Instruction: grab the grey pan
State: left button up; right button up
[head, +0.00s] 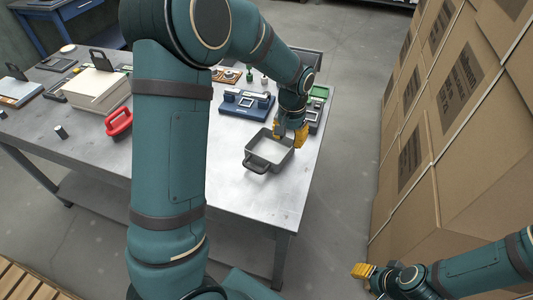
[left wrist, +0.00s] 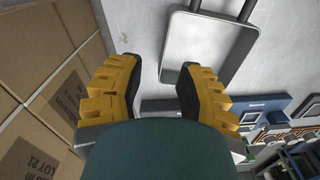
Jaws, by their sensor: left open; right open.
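The grey pan (head: 249,158) sits on the metal table near its right edge, with its dark handle toward the front. In the left wrist view the pan (left wrist: 208,45) shows its pale inside and rim. My left gripper (head: 290,133) is open and empty at the pan's back right corner. In the left wrist view, that corner appears between the yellow fingertips of the gripper (left wrist: 160,64), and the right finger overlaps the pan. I cannot tell whether a finger touches the rim. My right gripper (head: 363,271) is open, low at the right, away from the table.
A blue device (head: 246,104) stands just behind the pan, with a green-edged tray (head: 318,95) at the table's back right. A red-handled object (head: 118,121) lies further left. Stacked cardboard boxes (head: 440,130) rise on the right. The table (head: 225,180) is clear left of the pan.

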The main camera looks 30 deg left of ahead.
pick_arm(q)
send_over(284, 165)
jog(key=f, duration=0.5)
jog(key=shift+w+d+b, duration=0.25)
jog(key=shift+b, duration=0.05)
jog(key=f, duration=0.3)
jog(key=f+b, duration=0.1)
jog(key=f, duration=0.1)
jog(key=shift+a, duration=0.35)
grip_shut()
